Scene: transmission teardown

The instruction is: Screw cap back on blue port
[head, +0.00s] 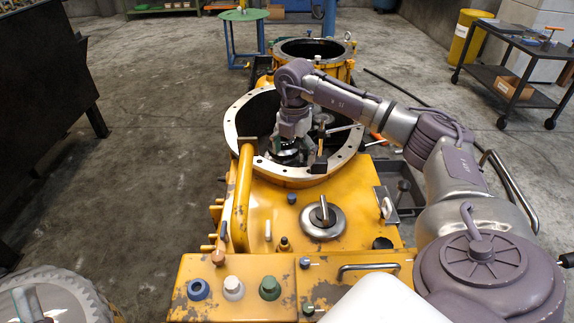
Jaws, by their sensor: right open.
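The blue port (198,289) is at the left of a row on the yellow housing's front top, with a dark centre facing up. A white port or cap (233,288) and a green one (269,288) stand to its right. I cannot make out a separate loose cap for the blue port. My right gripper (287,157) points down inside the large round flanged opening, open, well beyond the blue port. Its fingertips are small and partly lost against the dark interior, so what lies beneath them is unclear. My left gripper is not in view.
The yellow housing (290,215) carries a raised pipe at left, a round metal fitting (323,220) and a flange rim (239,109) around the opening. A toothed gear (85,292) is at lower left. A dark cart (515,80) stands at back right.

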